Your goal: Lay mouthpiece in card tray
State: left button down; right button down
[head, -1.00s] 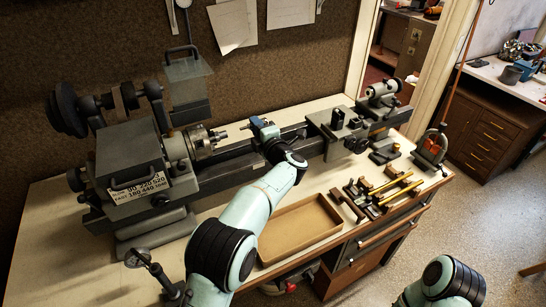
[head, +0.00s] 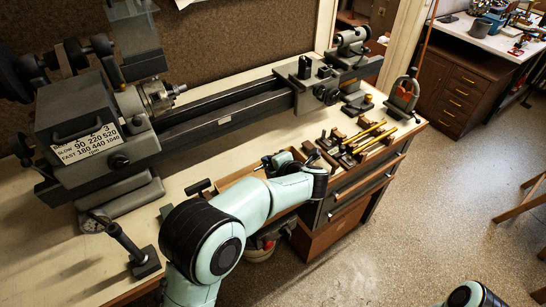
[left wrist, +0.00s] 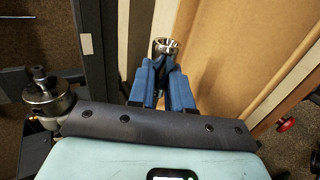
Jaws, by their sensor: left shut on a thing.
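My left gripper (head: 272,161) is over the card tray (head: 232,181) near the front of the bench. In the left wrist view its blue fingers (left wrist: 166,72) are shut on the mouthpiece (left wrist: 166,45), whose round silvery rim shows beyond the fingertips. The rest of the mouthpiece is hidden between the fingers. The brown card tray fills much of the right of the left wrist view (left wrist: 225,45); in the head view my arm hides most of it. I cannot tell how high the mouthpiece is above the tray floor. My right gripper is out of view.
The grey lathe (head: 215,115) runs along the back of the bench. Several brass-coloured rods (head: 365,137) and dark tools lie right of the tray. A dark stand (head: 135,250) stands at the front left. A small vise-like tool (head: 402,95) is at the far right end.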

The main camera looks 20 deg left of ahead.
pick_arm(q)
jog(key=shift+a+r, duration=0.1)
jog(key=shift+f+b, duration=1.5)
jog(key=shift+f, duration=1.45)
jog(key=shift+f+b, duration=0.5)
jog(key=shift+f, duration=0.45)
jog(key=c, duration=1)
grip_release()
jog(key=shift+s+f, duration=0.1)
jog(key=shift+f, duration=0.15)
jog(key=c, duration=0.3)
